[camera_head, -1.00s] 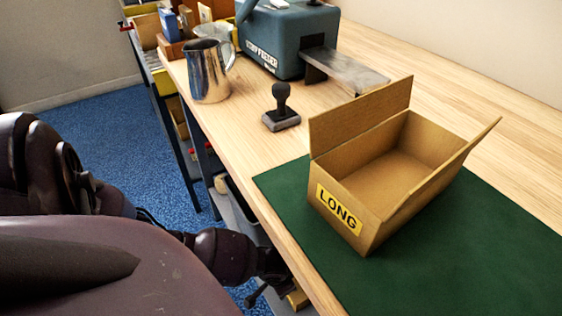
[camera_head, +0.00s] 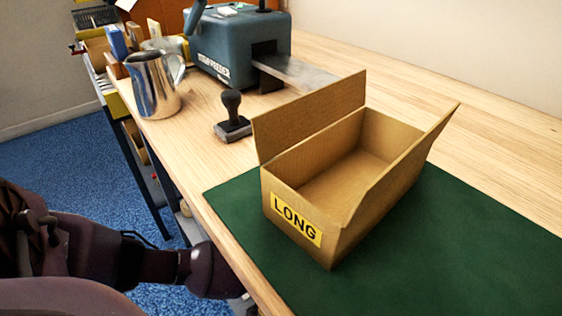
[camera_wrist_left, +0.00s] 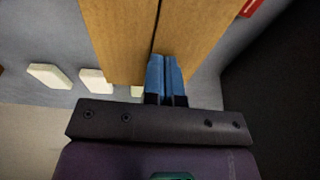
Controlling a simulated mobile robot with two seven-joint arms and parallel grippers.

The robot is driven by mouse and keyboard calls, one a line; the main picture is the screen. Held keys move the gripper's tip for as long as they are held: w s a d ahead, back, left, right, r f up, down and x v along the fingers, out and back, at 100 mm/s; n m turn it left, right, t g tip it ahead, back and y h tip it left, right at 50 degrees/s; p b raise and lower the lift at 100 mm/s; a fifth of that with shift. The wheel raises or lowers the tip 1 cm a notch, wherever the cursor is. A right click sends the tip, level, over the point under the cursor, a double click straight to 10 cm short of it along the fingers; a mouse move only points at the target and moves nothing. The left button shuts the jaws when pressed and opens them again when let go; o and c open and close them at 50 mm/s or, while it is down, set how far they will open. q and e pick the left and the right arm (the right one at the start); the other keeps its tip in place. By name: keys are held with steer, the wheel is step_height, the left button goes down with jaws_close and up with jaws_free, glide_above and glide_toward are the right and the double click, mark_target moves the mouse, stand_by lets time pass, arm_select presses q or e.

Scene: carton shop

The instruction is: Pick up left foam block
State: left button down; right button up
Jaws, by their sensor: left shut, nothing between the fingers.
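Three pale, cream-coloured blocks that look like foam show in the left wrist view: one at the far left (camera_wrist_left: 50,76), one in the middle (camera_wrist_left: 95,81), and one partly hidden behind brown board (camera_wrist_left: 137,91). I cannot tell for sure which is the left one meant. My left gripper (camera_wrist_left: 166,62) has its blue fingers together and empty, in front of two brown board panels (camera_wrist_left: 118,35) with a dark seam between them. I cannot tell whether the fingers touch the panels. In the head view my left arm reaches low beside the table, its gripper hidden. My right gripper is not in view.
An open carton marked LONG (camera_head: 297,220) stands on a green mat (camera_head: 465,270) on the wooden table. A stamp (camera_head: 232,118), a metal jug (camera_head: 154,85) and a blue-grey machine (camera_head: 225,48) stand behind it. Blue floor lies left of the table.

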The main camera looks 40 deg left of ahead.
arm_select(q)
steer(key=shift+s+f, duration=0.15)
steer(key=shift+f, duration=0.1)
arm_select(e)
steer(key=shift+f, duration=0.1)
